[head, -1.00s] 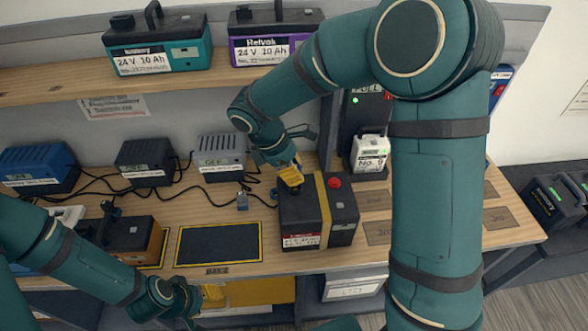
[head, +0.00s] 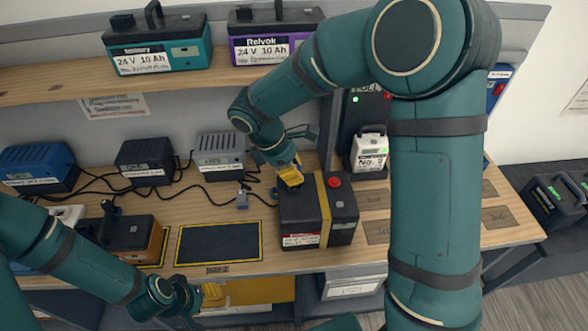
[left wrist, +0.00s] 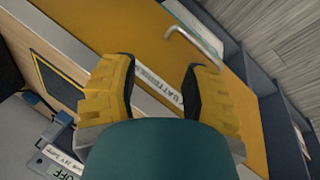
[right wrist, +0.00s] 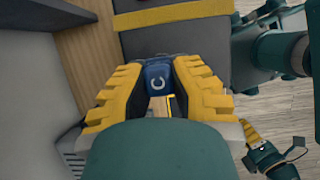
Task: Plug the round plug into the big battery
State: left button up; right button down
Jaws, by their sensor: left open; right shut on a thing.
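The big battery (head: 310,218), black with a yellow band and a red knob, stands on the bench right of centre. My right gripper (head: 291,179) is over its back left corner, shut on a blue plug. In the right wrist view this blue plug (right wrist: 157,77), with a white ring-like mark, sits between the fingers against the battery's dark side. Whether it is seated in a socket cannot be told. My left gripper (head: 210,294) is low in front of the bench. In the left wrist view its fingers (left wrist: 155,90) are apart and empty.
Several chargers, among them a grey one (head: 220,155), stand along the back with cables. A grey-blue connector (head: 242,200) stands near an empty dark mat (head: 218,243). A black-and-orange battery (head: 130,236) is at left. A white-labelled pack (head: 369,153) stands behind right.

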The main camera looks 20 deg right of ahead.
jog(key=shift+f+b, duration=0.5)
jog(key=shift+f, duration=0.35)
jog(key=c, duration=1)
grip_release()
jog(key=shift+o, duration=0.2)
jog(key=v, duration=1.2)
